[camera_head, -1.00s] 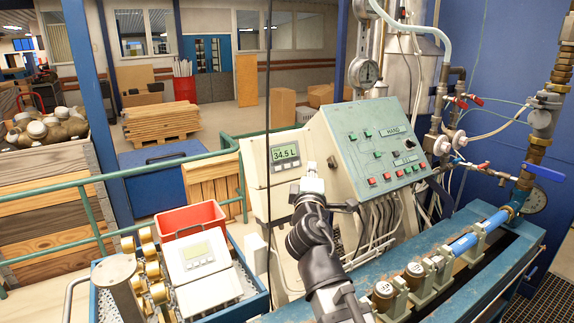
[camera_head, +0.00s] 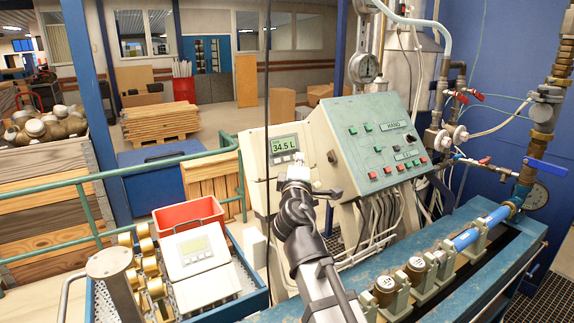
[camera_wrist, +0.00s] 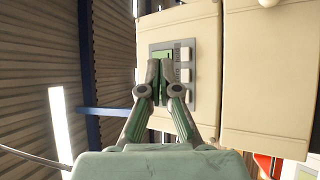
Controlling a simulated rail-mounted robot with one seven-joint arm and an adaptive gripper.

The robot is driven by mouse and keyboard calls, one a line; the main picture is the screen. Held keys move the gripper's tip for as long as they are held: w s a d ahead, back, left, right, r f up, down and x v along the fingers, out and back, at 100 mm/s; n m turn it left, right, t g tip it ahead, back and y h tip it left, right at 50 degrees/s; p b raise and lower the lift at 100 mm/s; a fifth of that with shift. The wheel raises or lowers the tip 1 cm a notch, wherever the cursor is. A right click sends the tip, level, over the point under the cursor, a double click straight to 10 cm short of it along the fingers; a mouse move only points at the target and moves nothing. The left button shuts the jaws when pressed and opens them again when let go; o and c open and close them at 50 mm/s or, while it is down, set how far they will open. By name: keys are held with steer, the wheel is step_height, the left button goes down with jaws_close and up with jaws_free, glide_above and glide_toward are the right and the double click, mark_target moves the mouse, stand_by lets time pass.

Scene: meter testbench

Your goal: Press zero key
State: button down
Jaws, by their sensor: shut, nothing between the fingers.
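The meter panel with its display (camera_head: 284,144) reading 34.5 L is on the left face of the beige console. In the wrist view the panel (camera_wrist: 186,49) shows a green screen and a column of pale keys (camera_wrist: 186,75) on its right side. I cannot read which key is zero. My gripper (camera_wrist: 159,62) is shut and empty, its fingertips over the panel's left part, covering some of the screen and lying left of the keys. Contact cannot be told.
The sloped green control panel (camera_head: 380,140) with several buttons is right of the display. A blue bench with pipes (camera_head: 480,232) lies at the right. A red bin (camera_head: 189,216) and a grey meter box (camera_head: 197,262) stand at lower left.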

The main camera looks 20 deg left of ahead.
steer(key=shift+w+a+f+b, duration=0.3)
steer(key=shift+w+a+b, duration=0.2)
steer(key=shift+a, duration=0.15)
steer(key=shift+w+a+f+b, duration=0.25)
steer(key=shift+w+a+b, duration=0.25)
steer(key=shift+a, duration=0.1)
stand_by(0.6)
steer(key=shift+w+a+f+b, duration=0.15)
steer(key=shift+w+a+b, duration=0.15)
steer(key=shift+b, duration=0.2)
steer(key=shift+w+a+f+b, duration=0.15)
steer(key=shift+a+b, duration=0.2)
stand_by(0.5)
steer(key=shift+d, duration=0.15)
stand_by(0.3)
steer(key=shift+s+d+r+p, duration=0.3)
steer(key=shift+s+d, duration=0.2)
steer(key=shift+s+d+r+p, duration=0.25)
steer(key=shift+s+d+p, duration=0.15)
steer(key=shift+s+d, duration=0.15)
steer(key=shift+s+d+r+p, duration=0.3)
steer(key=shift+s+d+p, duration=0.15)
steer(key=shift+d, duration=0.25)
steer(key=shift+s+d+r+p, duration=0.25)
steer(key=shift+s+d+p, duration=0.2)
steer(key=shift+d, duration=0.15)
